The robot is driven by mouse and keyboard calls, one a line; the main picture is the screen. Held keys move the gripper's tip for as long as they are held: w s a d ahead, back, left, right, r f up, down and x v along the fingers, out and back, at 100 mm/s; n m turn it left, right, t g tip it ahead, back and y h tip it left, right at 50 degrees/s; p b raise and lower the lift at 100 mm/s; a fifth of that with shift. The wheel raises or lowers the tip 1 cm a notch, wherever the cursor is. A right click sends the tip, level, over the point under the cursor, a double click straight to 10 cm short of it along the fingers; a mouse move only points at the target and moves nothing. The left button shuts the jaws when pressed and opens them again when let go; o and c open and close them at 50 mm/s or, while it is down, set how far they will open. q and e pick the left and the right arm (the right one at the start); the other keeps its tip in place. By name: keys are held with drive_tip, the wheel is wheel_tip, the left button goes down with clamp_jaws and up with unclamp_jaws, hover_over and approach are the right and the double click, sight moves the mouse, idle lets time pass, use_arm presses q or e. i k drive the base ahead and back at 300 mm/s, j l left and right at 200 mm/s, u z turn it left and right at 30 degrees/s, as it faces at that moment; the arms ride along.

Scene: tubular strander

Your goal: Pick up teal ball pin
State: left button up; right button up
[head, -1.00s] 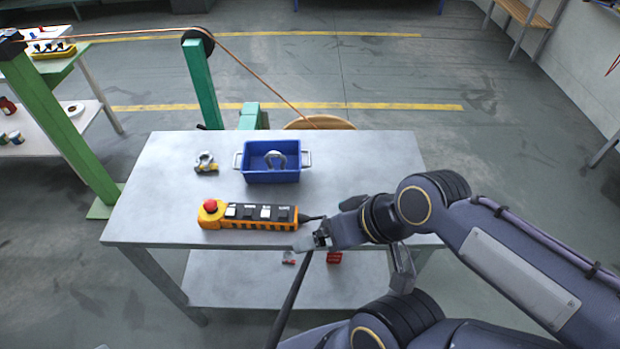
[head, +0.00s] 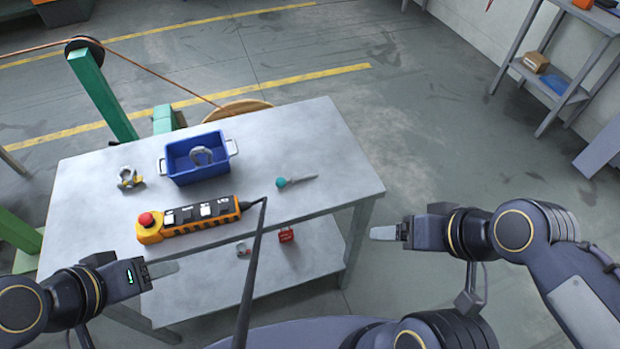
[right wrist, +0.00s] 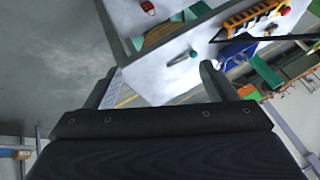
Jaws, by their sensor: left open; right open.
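The teal ball pin (head: 296,181) lies on the right part of the grey table (head: 325,140), its teal ball to the left and its grey shank to the right. In the right wrist view the pin (right wrist: 186,56) shows on the tabletop, beyond and between the fingers. My right gripper (head: 385,233) is to the right of the table's front corner, apart from the pin; its open fingers also show in the right wrist view (right wrist: 155,85). My left gripper (head: 160,272) is at the table's front left, open and empty, away from the pin.
A blue bin (head: 190,165) holding a grey shackle (head: 201,155) stands left of the pin. A clamp (head: 128,178) lies at left. A red padlock (head: 286,235) is on the lower shelf.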

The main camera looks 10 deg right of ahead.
sight(280, 182)
drive_tip(key=z, duration=0.15)
drive_tip(key=l+u, duration=0.1)
drive_tip(key=u, duration=1)
drive_tip(key=k+l+u, duration=0.1)
drive_tip(key=l+u, duration=0.3)
drive_tip(key=k+l+u, duration=0.1)
drive_tip(key=l+u, duration=0.3)
drive_tip(key=k+l+u, duration=0.2)
drive_tip(key=u, duration=0.2)
drive_tip(key=k+l, duration=0.1)
drive_tip(key=l, duration=0.35)
drive_tip(key=k+l+u, duration=0.15)
drive_tip(key=l, duration=0.3)
drive_tip(key=i, duration=0.05)
